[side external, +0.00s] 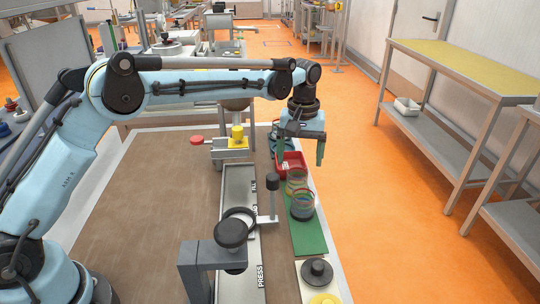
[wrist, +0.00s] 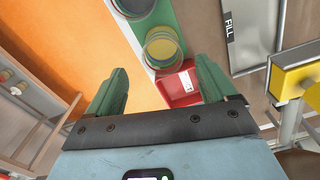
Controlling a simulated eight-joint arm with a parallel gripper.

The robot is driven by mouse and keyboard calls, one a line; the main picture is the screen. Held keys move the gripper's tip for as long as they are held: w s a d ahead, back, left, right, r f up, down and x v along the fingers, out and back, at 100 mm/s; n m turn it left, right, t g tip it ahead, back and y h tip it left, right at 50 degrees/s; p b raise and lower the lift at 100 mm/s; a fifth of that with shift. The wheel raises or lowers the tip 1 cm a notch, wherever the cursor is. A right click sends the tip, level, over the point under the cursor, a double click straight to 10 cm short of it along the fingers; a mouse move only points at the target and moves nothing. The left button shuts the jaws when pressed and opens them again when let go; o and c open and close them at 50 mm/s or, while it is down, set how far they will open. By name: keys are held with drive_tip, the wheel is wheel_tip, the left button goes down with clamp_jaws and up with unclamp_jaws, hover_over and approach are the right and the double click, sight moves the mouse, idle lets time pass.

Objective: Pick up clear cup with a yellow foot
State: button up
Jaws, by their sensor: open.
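A clear cup with a yellow foot (wrist: 162,48) stands on the green strip (wrist: 182,12), just beyond the fingertips in the wrist view. In the side view it is the farther clear cup (side external: 297,181), and its foot is hard to make out. A second clear cup with a dark foot (side external: 302,207) stands on the strip nearer the side camera; it also shows at the top edge of the wrist view (wrist: 133,6). My gripper (side external: 300,164) has its green fingers apart, with nothing between them. It is above and slightly behind the yellow-footed cup.
A red tray (side external: 288,167) with a white label lies just behind the cups. A dark-knobbed post (side external: 272,192) stands left of them, beside the grey FILL/PRESS strip (side external: 237,185). A yellow-topped fixture (side external: 237,135) is farther left.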

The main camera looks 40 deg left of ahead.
sight(297, 179)
drive_tip(key=shift+a+f, duration=0.15)
drive_tip(key=shift+f, duration=3.8)
drive_tip(key=shift+c, duration=0.5)
drive_tip(key=c, duration=1)
